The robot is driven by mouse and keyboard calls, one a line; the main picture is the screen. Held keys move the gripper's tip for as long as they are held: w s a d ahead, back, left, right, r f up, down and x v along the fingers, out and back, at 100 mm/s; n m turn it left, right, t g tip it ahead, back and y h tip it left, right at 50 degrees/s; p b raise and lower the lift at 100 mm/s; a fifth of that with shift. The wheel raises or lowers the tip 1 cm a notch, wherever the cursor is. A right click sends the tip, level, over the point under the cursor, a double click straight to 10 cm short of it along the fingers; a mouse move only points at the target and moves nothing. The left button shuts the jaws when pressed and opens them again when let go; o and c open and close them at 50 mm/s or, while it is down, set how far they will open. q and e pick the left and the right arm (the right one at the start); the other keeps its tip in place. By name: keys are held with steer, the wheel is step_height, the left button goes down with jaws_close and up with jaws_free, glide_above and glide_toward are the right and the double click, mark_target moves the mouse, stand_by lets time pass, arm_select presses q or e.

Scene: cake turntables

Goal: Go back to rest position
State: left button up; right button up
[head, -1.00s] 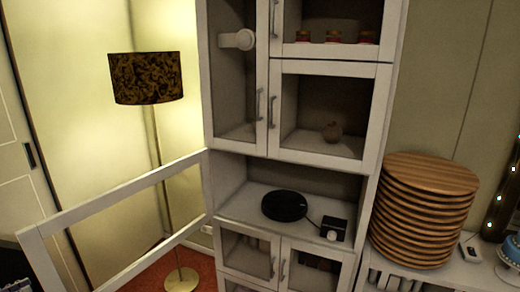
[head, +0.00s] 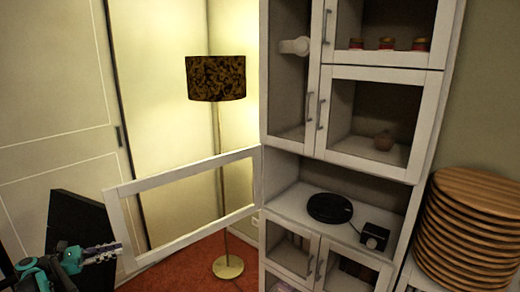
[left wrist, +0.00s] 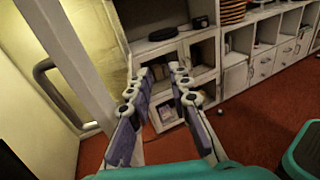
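My left gripper (head: 102,252) shows at the lower left of the head view, in front of the open glass door's frame. In the left wrist view its two fingers (left wrist: 166,75) stand apart with nothing between them. My right gripper is in neither view. The white cabinet (head: 284,152) stands right of centre in the head view. Its open door (head: 190,172) is a white frame swung out to the left. A black round turntable (head: 329,208) lies on the cabinet's open shelf, beside a small black box (head: 375,236).
A floor lamp (head: 216,78) stands behind the open door. A stack of wooden boards (head: 468,235) is at the right edge. In the left wrist view a white frame bar with a grey handle (left wrist: 50,75) is close on the left.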

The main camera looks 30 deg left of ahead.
arm_select(q)
steer(key=w+d+r+m+g, duration=0.2)
steer(key=w+d+r, duration=0.1)
steer(key=w+d, duration=0.4)
steer(key=w+d+r+m+g+y, duration=0.15)
steer(key=w+d, duration=0.25)
steer(key=d, duration=0.4)
steer(key=w+d+r+m+g, duration=0.1)
steer(key=w+d+m+g, duration=0.2)
steer(key=d, duration=0.5)
steer(key=w+d+r+m+g+y, duration=0.1)
steer(key=w+d+m, duration=0.2)
steer(key=w+d, duration=0.35)
steer(key=s+d+f+m+g+y, duration=0.15)
steer(key=s+d+m, duration=0.3)
steer(key=d, duration=0.65)
steer(key=s+d+m+y, duration=0.2)
steer(key=s+d+m, duration=0.25)
steer(key=d, duration=0.55)
steer(key=s+d+f+m+y, duration=0.1)
steer(key=s+d+f+m, duration=0.2)
steer(key=s+d+m, duration=0.1)
steer(key=s+d+f+m+t+y, duration=0.1)
steer(key=s+d+f+m+y, duration=0.1)
steer(key=s+d+f+m, duration=0.2)
steer(key=shift+s+d+f+m, duration=0.15)
steer(key=shift+s+d+m, duration=0.45)
steer(key=shift+s+m, duration=1.3)
steer(key=shift+s+n, duration=0.4)
steer(key=shift+n, duration=0.05)
